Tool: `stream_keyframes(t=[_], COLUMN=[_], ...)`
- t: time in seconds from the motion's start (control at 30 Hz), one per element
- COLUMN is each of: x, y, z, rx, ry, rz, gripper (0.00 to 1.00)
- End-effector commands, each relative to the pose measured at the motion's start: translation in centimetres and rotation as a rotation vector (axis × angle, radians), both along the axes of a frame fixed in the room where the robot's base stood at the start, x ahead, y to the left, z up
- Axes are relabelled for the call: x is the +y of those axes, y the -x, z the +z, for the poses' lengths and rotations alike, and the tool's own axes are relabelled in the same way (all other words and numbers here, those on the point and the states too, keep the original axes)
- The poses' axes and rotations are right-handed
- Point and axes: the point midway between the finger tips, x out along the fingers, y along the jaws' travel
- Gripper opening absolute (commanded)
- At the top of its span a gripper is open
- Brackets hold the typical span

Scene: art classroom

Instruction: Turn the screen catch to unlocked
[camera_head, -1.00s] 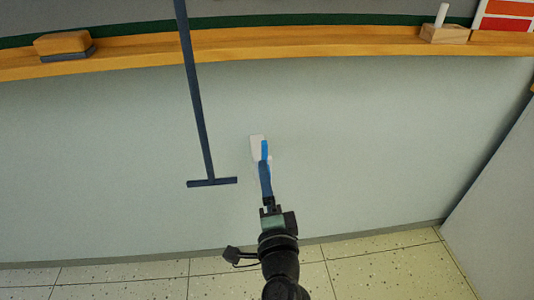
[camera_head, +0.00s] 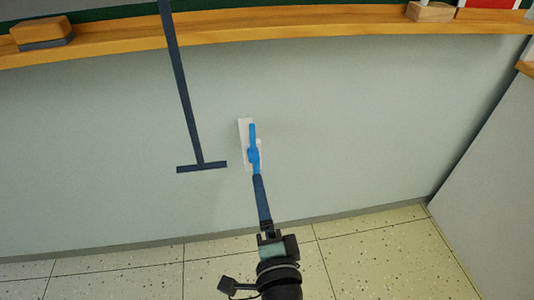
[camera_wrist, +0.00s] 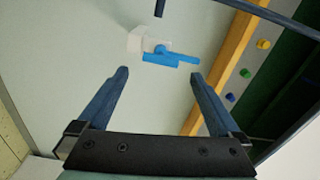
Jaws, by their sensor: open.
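The screen catch is a white plate (camera_head: 243,130) on the pale wall with a bright blue lever (camera_head: 253,140). In the head view the lever stands nearly upright in the picture, its lower end by my gripper's tips. My gripper (camera_head: 258,178) reaches up from below; its fingers overlap in this view. In the wrist view my gripper (camera_wrist: 159,75) is open and empty, its two dark blue fingers well apart. The blue lever (camera_wrist: 172,56) and white plate (camera_wrist: 140,41) show just beyond and between the fingertips. I see no contact with the lever.
A dark blue T-shaped bar (camera_head: 181,90) hangs in front of the wall, left of the catch. A wooden ledge (camera_head: 290,32) runs above, with an eraser (camera_head: 42,32) and a wooden block (camera_head: 430,12). A grey panel (camera_head: 485,190) stands at right.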

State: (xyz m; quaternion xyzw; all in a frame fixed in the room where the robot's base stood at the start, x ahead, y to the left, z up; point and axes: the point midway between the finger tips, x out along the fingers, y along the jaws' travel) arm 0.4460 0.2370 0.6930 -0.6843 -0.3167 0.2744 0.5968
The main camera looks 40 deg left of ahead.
Motion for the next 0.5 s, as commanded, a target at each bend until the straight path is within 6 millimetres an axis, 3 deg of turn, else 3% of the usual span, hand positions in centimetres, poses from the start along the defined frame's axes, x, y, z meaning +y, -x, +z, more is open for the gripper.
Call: stream_keyframes(t=[0.2,0.5], x=[-2.7,-3.5], y=[2.3,3.0], z=[-0.1,-0.1], rx=[0.003,0.001], ry=[-0.001,0.000], rz=[-0.001,0.001], gripper=[1.00,1.00])
